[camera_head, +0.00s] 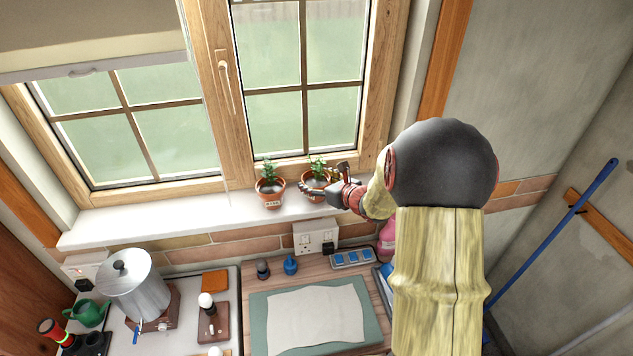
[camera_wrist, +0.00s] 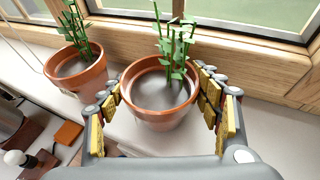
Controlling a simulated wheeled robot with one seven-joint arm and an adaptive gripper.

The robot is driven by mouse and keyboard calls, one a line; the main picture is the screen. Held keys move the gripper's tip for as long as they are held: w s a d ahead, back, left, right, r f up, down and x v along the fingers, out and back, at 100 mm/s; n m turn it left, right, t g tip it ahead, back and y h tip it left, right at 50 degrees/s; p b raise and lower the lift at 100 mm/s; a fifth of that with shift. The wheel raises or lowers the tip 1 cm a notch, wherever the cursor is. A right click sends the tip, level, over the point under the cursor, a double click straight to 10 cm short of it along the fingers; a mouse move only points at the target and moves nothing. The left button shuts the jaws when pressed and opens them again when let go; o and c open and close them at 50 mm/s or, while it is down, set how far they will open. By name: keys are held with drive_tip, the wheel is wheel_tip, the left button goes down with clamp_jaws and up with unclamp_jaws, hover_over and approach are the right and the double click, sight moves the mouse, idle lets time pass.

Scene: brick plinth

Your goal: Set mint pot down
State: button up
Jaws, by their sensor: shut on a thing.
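A terracotta pot with a green leafy plant, the mint pot (camera_head: 314,186), is at the right on the white window sill. Its label is hidden, so the plant's name cannot be read. My gripper (camera_head: 325,188) reaches it from the right and is shut on it. In the wrist view the mint pot (camera_wrist: 160,100) is upright between the yellow-padded fingers of my gripper (camera_wrist: 163,112). Its base is hidden there, and I cannot tell whether it touches the sill or hangs just above it.
A second potted plant (camera_head: 271,191) with a white label stands just left on the sill (camera_head: 170,218); it also shows in the wrist view (camera_wrist: 80,76). The window frame (camera_head: 215,100) rises close behind. The sill's left part is clear. A metal pot (camera_head: 135,285) stands on the worktop below.

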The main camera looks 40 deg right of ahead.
drive_tip(key=shift+f, duration=0.15)
drive_tip(key=o, duration=1.5)
drive_tip(key=shift+c, duration=0.2)
drive_tip(key=shift+o, duration=0.3)
